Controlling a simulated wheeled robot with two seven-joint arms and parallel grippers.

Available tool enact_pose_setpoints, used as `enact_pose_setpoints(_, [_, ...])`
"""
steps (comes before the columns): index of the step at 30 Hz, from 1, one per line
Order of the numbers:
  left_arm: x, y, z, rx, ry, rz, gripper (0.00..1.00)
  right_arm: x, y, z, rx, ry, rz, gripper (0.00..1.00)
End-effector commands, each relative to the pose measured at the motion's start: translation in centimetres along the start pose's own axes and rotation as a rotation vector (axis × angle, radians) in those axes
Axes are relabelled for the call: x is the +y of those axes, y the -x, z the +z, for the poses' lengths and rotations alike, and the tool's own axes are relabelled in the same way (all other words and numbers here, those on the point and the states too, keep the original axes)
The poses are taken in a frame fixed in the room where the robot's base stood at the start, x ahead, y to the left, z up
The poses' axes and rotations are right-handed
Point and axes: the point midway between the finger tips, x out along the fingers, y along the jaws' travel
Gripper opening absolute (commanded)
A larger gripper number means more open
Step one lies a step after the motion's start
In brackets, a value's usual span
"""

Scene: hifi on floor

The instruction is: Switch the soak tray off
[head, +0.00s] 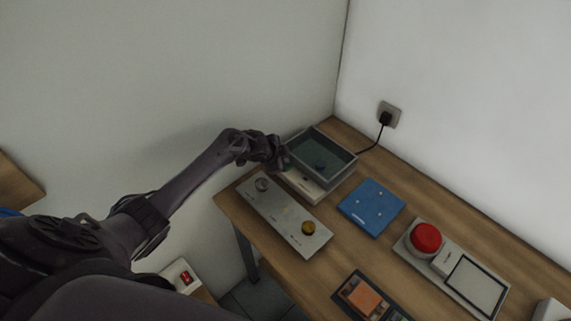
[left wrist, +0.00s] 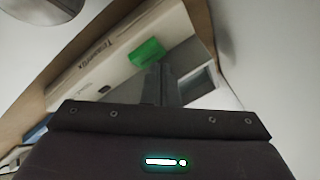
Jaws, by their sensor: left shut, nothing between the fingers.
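The soak tray (head: 343,163) is a grey open-topped basin on a pale base, at the far corner of the wooden table, with dark contents inside. In the left wrist view its pale front panel (left wrist: 95,72) carries printed lettering, a small dark slot and a green switch (left wrist: 147,52). My left gripper (head: 281,160) is at the left side of the tray in the head view. In the left wrist view its closed, empty fingers (left wrist: 160,82) are just beside the green switch. I cannot tell whether they touch it. My right gripper is not in view.
A metal control panel (head: 285,217) with silver and yellow knobs lies in front of the tray. A blue plate (head: 371,207), a red button unit (head: 425,237) and an orange-screened device (head: 362,296) share the table. A black cable runs to the wall socket (head: 389,114).

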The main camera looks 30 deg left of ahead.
Motion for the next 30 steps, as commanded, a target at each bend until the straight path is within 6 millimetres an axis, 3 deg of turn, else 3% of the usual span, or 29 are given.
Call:
enact_pose_setpoints(5, [-0.2, 0.4, -0.2, 0.0, 0.0, 0.0, 0.0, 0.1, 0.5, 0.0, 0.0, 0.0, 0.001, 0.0])
enact_pose_setpoints(14, [-1.5, 2.8, -1.5, 0.0, -0.001, -0.001, 0.0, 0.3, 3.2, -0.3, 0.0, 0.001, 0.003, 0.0])
enact_pose_setpoints(23, [-2.5, 4.6, -2.5, 0.002, -0.001, -0.001, 0.0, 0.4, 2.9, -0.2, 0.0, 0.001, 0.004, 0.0])
enact_pose_setpoints(30, [-2.6, 4.8, -2.6, 0.0, 0.0, 0.0, 0.0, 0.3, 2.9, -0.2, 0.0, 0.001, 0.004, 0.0])
